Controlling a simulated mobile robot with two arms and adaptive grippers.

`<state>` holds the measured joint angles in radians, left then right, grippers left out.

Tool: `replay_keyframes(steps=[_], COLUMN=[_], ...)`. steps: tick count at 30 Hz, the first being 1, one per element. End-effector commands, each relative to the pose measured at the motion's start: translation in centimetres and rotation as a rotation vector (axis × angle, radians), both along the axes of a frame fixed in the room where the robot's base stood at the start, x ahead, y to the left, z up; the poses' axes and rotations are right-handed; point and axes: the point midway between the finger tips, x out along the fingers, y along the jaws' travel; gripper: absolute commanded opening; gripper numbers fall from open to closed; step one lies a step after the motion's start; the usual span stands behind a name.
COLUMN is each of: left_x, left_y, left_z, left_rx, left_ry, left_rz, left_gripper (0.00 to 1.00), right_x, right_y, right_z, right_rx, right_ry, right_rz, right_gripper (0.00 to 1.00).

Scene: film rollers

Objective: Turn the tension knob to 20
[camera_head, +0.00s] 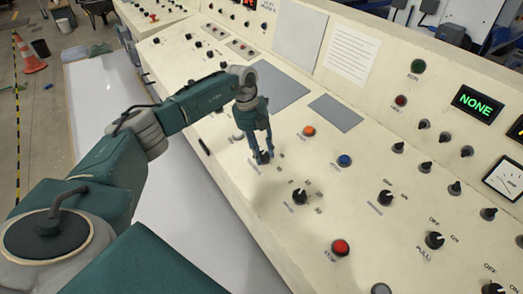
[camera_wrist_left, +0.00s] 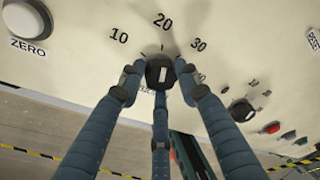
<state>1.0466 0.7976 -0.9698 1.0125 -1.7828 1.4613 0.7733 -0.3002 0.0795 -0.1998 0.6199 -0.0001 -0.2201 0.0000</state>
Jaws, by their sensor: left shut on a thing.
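The tension knob (camera_wrist_left: 160,72) is a black round knob on the cream panel, with 10, 20 and 30 printed around it in the left wrist view. A white line on its face lies roughly in line with the 20; I cannot tell its exact setting. My left gripper (camera_head: 259,150) reaches down from the left arm to this knob. In the left wrist view, the gripper's three blue fingers (camera_wrist_left: 160,88) close around the knob's sides. The fingers hide part of the knob and its lower markings. My right gripper is not in view.
Another black knob (camera_head: 299,197) sits nearby on the sloping cream panel. An orange button (camera_head: 308,131), a blue button (camera_head: 344,160) and a red button (camera_head: 341,247) stand out around it. A grey plate (camera_head: 335,113) lies flat behind. A display (camera_head: 477,104) reads NONE.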

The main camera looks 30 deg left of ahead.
Motion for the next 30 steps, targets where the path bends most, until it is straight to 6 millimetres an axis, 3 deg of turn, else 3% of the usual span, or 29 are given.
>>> replay_keyframes(steps=[16,17,19,30], left_x=[-0.27,-0.28,-0.24,-0.04], left_y=[-0.31,-0.33,-0.31,0.00], left_z=[-0.24,-0.24,-0.22,0.50], left_rx=[-0.010,-0.010,-0.010,-0.007], left_ry=[0.011,0.011,0.010,0.003], left_rz=[0.017,0.017,0.018,0.020], left_gripper=[0.07,0.39,0.51,0.51], right_x=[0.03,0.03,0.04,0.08], right_y=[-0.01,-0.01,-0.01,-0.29], right_z=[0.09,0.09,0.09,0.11], right_rx=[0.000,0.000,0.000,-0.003], right_ry=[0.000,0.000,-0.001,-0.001], right_rz=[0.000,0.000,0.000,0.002], right_gripper=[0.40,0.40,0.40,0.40])
